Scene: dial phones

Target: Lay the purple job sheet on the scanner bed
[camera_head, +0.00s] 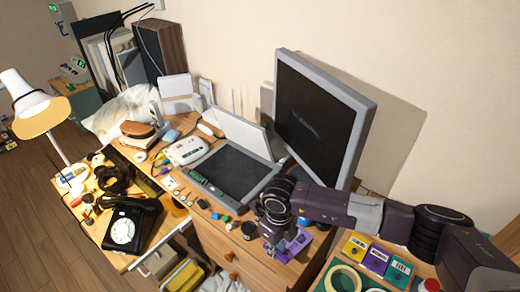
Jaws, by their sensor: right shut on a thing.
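A purple sheet (297,243), seen in part, is at my right gripper (276,243). The gripper is shut on it just right of the scanner, near the front of the wooden desk, and hides part of it. The flatbed scanner has its lid (238,130) raised; its dark glass bed (234,172) looks bare. My left gripper is not in view.
A large dark monitor (318,120) stands behind my right arm. Yellow, purple and teal labelled pieces (377,260) and a tape roll (343,280) are at the lower right. Small items lie along the scanner's front edge. A black dial phone (128,226) stands at left.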

